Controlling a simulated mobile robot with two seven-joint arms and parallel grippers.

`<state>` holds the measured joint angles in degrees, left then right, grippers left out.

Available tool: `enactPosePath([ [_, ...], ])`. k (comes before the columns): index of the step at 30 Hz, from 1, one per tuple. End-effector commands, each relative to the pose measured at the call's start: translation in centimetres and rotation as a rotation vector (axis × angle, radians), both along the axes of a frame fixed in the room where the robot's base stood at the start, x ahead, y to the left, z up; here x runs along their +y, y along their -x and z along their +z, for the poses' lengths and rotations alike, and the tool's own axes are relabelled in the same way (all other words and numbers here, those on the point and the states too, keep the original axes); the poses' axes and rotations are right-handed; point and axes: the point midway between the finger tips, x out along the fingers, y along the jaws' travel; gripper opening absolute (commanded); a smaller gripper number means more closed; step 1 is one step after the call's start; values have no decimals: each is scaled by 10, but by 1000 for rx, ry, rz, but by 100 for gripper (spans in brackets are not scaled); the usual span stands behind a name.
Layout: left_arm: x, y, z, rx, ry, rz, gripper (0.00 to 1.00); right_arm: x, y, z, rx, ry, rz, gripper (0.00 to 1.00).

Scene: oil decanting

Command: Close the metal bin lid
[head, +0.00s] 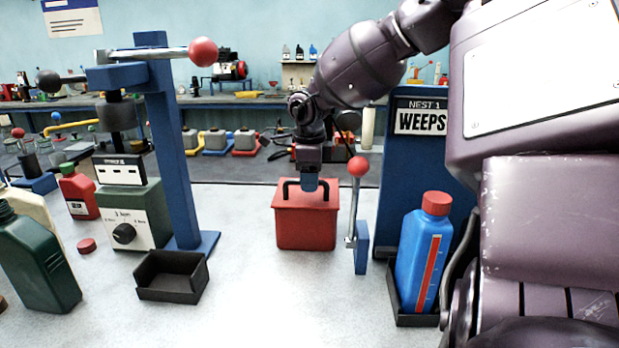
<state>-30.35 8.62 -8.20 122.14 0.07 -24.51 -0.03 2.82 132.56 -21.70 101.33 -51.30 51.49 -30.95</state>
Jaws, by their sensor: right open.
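The red metal bin (306,236) stands on the pale bench near the middle of the head view. Its red top (323,197) looks flat and level, with a black handle (292,186) standing up from it. My right gripper (310,184) points down from above, right at the handle. Its jaws are open, and its tips hide part of the handle. I cannot tell whether the tips touch the handle or the top. My left gripper is out of view.
A red-knobbed lever (358,167) stands close to the bin's right. Beyond it, a blue bottle (423,250) sits in a black tray before the WEEPS panel (421,122). A blue press (175,150) and an empty black tray (172,284) stand left. The front middle bench is clear.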

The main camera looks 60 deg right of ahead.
Motion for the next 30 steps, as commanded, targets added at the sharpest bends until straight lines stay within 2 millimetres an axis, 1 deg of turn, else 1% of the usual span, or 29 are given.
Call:
enactPosePath([
  [5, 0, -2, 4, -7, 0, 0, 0, 0, 0, 10, -6, 3, 0, 41],
  [8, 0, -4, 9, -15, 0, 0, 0, 1, 0, 24, -9, 3, 0, 41],
  [14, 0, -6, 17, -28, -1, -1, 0, 4, 2, 62, -9, 3, 2, 41],
  [18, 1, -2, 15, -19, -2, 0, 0, 6, 2, 84, -8, 2, 1, 41],
  [21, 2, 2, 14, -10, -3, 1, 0, 7, 3, 95, -4, 0, 1, 41],
  [25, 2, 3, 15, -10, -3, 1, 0, 7, 3, 105, -2, -1, 0, 41],
  [30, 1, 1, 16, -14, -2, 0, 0, 8, 3, 108, 0, -1, 0, 41],
])
